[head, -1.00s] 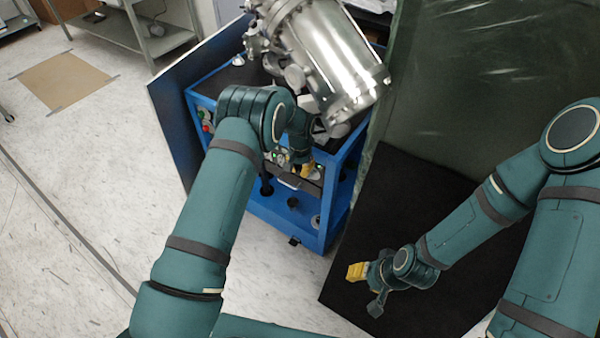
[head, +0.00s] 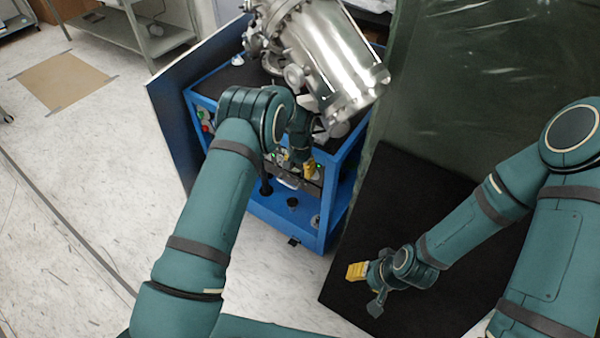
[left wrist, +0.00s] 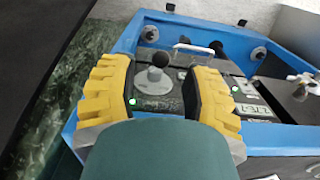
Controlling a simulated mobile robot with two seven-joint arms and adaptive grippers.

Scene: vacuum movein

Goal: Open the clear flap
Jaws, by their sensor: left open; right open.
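A small clear piece with a pale edge, which looks like the clear flap (left wrist: 195,48), sits on the dark control panel beyond my left fingertips in the left wrist view. In the head view it shows as a pale patch (head: 288,182) just below my left gripper (head: 298,164). I cannot tell how far it is raised. My left gripper also fills the left wrist view (left wrist: 160,85), its yellow fingers apart. A black knob on a grey disc (left wrist: 153,80) shows between them; nothing is held. My right gripper (head: 358,271) is open and empty over a black surface.
The panel belongs to a blue-framed cart (head: 270,212). A shiny metal vacuum chamber (head: 335,65) overhangs it, close to my left arm. A dark green translucent sheet (head: 480,90) stands at the right.

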